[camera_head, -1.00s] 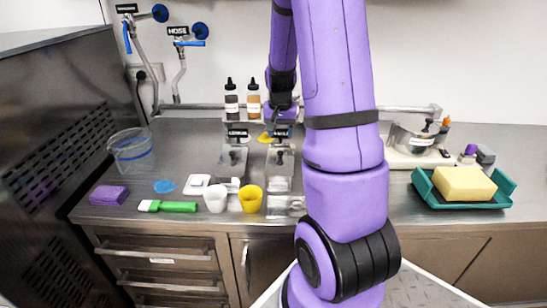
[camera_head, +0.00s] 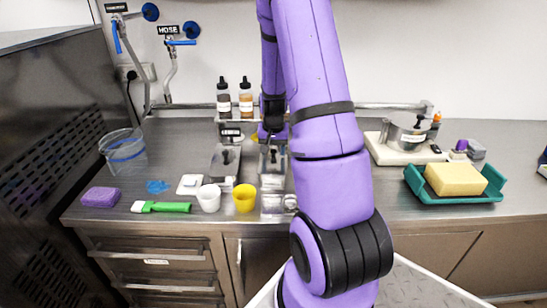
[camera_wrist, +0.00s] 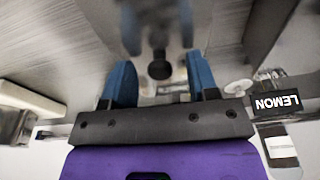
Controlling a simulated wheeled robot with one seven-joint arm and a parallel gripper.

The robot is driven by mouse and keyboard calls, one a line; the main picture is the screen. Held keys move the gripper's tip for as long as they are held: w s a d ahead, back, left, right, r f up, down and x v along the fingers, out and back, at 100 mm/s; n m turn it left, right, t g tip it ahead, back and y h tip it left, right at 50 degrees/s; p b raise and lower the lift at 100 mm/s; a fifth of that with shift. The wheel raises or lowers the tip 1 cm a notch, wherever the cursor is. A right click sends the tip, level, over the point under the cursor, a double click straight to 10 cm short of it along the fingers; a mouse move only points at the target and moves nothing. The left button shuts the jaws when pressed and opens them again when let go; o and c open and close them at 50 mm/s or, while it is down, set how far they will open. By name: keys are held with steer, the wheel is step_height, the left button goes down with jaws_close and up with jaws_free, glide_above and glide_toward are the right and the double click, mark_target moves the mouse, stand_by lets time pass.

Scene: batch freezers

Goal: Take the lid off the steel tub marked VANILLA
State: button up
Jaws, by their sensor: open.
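The VANILLA tub's steel lid (camera_head: 277,178) is on the counter in the head view, right of the LEMON tub's lid (camera_head: 224,166). Its own name tag is hidden by my arm. In the wrist view, a steel lid (camera_wrist: 92,30) fills the upper middle, with a dark knob (camera_wrist: 159,68) between my two blue fingers. My gripper (camera_wrist: 161,86) is open, with a finger on each side of the knob; I cannot tell whether they touch it. The LEMON tag (camera_wrist: 277,103) is at the right of the wrist view.
A white cup (camera_head: 208,198) and yellow cup (camera_head: 244,198) stand in front of the tubs. Two squeeze bottles (camera_head: 245,100) stand behind. A green tray (camera_head: 484,197) with a yellow sponge and a steel pot (camera_head: 402,133) are at right.

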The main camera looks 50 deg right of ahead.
jaws_close()
steer(key=shift+r, duration=0.1)
